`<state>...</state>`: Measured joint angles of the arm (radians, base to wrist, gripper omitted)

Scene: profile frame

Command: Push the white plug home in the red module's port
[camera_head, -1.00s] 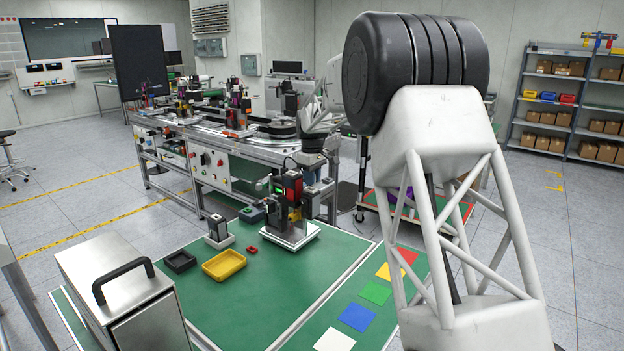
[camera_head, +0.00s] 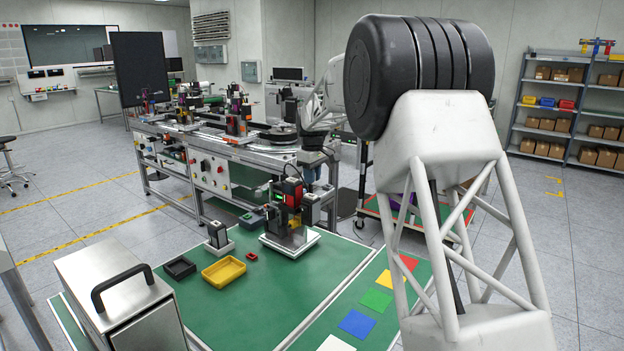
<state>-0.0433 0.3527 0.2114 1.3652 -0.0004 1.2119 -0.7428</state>
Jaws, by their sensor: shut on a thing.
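The red module (camera_head: 292,191) is a small upright red block on a black-and-metal fixture. The fixture stands on a white base plate (camera_head: 311,240) on the green tabletop. My gripper (camera_head: 303,181) is small and far off at the end of my white arm, just above and behind the red module, partly hidden by it. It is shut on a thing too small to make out. The white plug cannot be picked out, and the module's port cannot be seen from here. I cannot tell whether plug and port touch.
On the green table (camera_head: 250,305) stand a yellow tray (camera_head: 224,270), a black tray (camera_head: 179,267), a small red part (camera_head: 252,257) and a black-and-white device (camera_head: 218,236). A metal case (camera_head: 120,300) is front left. Coloured squares (camera_head: 357,323) lie right. The table's front middle is clear.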

